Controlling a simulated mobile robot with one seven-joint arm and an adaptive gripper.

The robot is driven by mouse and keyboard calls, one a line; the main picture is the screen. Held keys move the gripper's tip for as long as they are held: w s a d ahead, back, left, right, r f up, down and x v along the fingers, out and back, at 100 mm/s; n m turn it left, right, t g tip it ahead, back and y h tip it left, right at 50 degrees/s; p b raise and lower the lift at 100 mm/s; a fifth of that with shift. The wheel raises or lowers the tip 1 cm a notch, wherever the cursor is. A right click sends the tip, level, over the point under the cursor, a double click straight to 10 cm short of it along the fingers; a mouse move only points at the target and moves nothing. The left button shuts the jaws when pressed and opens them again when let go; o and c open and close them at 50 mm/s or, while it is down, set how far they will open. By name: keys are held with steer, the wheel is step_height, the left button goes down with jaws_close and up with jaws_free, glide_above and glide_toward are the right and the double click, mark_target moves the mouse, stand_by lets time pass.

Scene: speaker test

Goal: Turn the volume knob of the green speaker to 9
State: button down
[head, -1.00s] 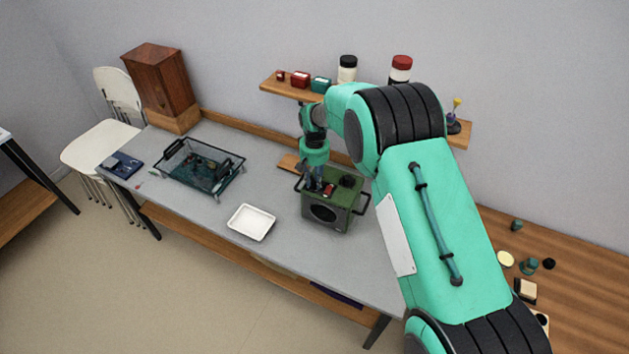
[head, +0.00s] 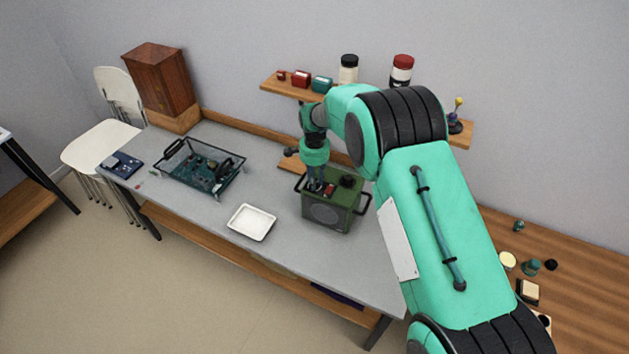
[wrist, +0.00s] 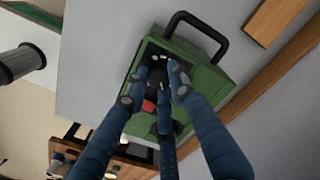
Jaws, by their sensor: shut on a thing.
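The green speaker (head: 332,216) stands on the grey workbench, its round grille facing the front. It also shows from above in the wrist view (wrist: 205,72), with a black carry handle on one side. My gripper (head: 315,188) points down at the left part of the speaker's top panel. In the wrist view my gripper's blue fingers (wrist: 157,80) are closed in around a small dark knob on the panel, mostly hidden by the fingertips. A red part (wrist: 149,106) sits beside it, and a larger black round part (head: 347,181) is to the right. No scale or number is readable.
A white tray (head: 246,233) and a wire-handled basket with a circuit board (head: 169,183) are left of the speaker. A shelf (head: 276,88) with jars and small boxes is on the wall behind.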

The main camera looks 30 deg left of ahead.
steer(key=m, duration=0.6)
steer(key=shift+f, duration=0.15)
steer(key=m, duration=0.5)
steer(key=shift+w+a+r+m, duration=0.1)
steer(key=shift+w+r+m, duration=0.1)
steer(key=shift+m, duration=0.1)
steer(key=c, duration=1.5)
jaws_free()
steer(key=shift+o, duration=0.2)
steer(key=shift+r, duration=0.1)
step_height(320, 180, up, 12)
